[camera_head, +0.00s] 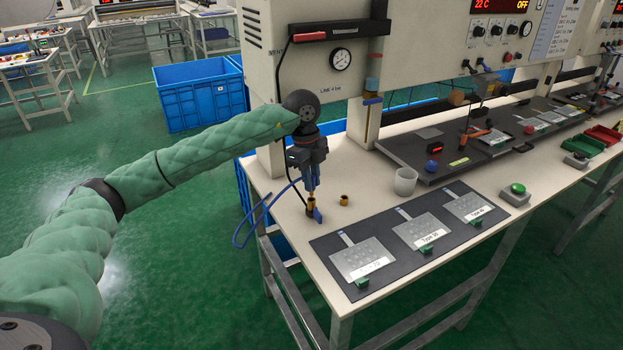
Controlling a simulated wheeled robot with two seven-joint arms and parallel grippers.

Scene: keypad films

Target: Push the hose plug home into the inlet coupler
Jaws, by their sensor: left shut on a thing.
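My left gripper (312,192) points straight down over the left end of the workbench, its fingers shut on the hose plug, which is mostly hidden between them. The blue hose (248,222) runs from near the fingers and hangs in a loop over the bench's left edge. Directly below the fingertips is a small brass fitting (310,208) with a blue tab (318,216) beside it; it looks like the inlet coupler. I cannot tell how deep the plug sits in it. My right gripper is not in view.
A small brass piece (344,200) and a whitish cup (405,181) stand to the right. A dark mat (322,248) with several keypad plates lies in front. The grey panel with a gauge (341,59) rises behind. A blue crate (199,97) is on the floor.

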